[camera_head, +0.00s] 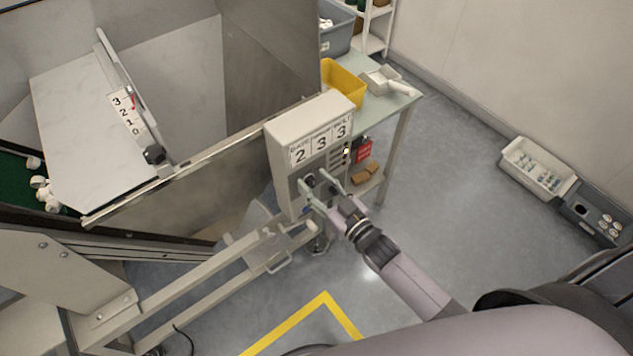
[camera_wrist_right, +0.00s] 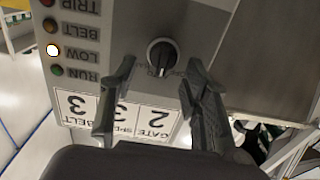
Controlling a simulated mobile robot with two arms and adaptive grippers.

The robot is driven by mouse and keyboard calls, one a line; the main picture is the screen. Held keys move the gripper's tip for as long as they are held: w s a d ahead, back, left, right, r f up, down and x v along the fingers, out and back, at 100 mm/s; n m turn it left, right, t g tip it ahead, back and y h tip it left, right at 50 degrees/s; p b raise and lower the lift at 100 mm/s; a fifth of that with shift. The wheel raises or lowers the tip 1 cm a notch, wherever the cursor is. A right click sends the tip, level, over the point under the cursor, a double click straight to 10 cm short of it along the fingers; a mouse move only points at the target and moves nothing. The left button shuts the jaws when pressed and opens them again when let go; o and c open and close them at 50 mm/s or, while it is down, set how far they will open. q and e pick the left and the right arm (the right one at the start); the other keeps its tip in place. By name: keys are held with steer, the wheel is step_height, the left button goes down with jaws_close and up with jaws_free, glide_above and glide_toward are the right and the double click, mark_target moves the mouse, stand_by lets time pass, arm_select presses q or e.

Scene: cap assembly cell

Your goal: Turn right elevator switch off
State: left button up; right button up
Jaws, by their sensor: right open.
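The control box (camera_head: 285,130) is a light grey panel on a post, with number plates reading 2, 3, 3 on its front. Its black rotary switch (camera_wrist_right: 161,56) shows in the right wrist view with a pale pointer mark; its exact setting is unclear. My right gripper (camera_head: 316,183) is open in front of the box's lower face. In the right wrist view its two fingers (camera_wrist_right: 158,78) stand on either side of the switch, apart from it as far as I can see. My left gripper is not in view.
In the wrist view the LOW lamp (camera_wrist_right: 53,51) is lit white beside TRIP, BELT and RUN lamps. A metal hopper (camera_head: 180,190) stands left of the box. A table (camera_head: 400,101) with a yellow bin (camera_head: 343,84) is behind. Floor at right is clear near the box.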

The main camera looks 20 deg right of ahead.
steer(key=shift+w, duration=0.1)
steer(key=shift+c, duration=0.4)
jaws_close()
